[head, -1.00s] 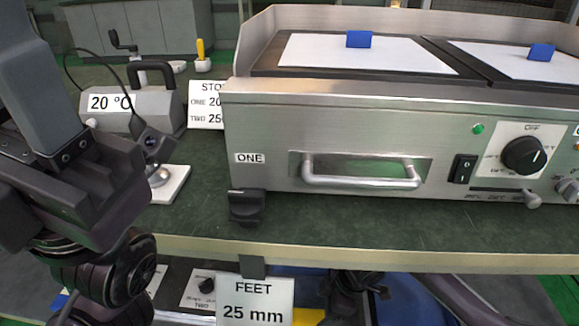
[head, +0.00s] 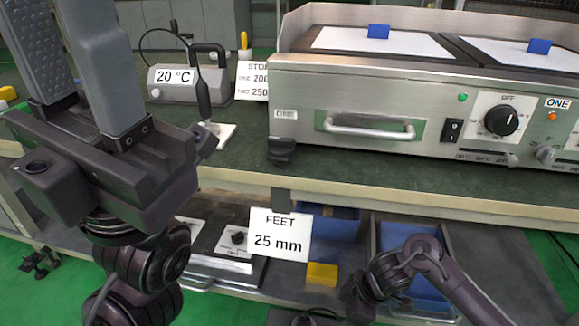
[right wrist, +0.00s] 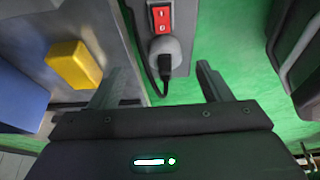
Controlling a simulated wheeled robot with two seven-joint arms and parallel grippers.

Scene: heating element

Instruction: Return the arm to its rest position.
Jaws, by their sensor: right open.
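My left gripper (head: 72,45) is large at the left of the head view, fingers pointing up and apart, nothing seen between them; its tips reach the top edge. My right arm (head: 425,258) is low at the right, below the bench top, in front of the lower shelf. My right gripper (right wrist: 163,70) shows in the right wrist view with two fingers spread wide and nothing between them. Behind them are a grey panel with a red switch (right wrist: 160,17) and a plug (right wrist: 165,55), and green floor.
The steel griddle (head: 370,85) stands on the green bench (head: 350,172). A grey box marked 20 °C (head: 172,77) is left of it. Below are a FEET 25 mm sign (head: 279,235), a yellow block (head: 321,274) and blue bins (head: 405,236). The yellow block also shows in the right wrist view (right wrist: 74,64).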

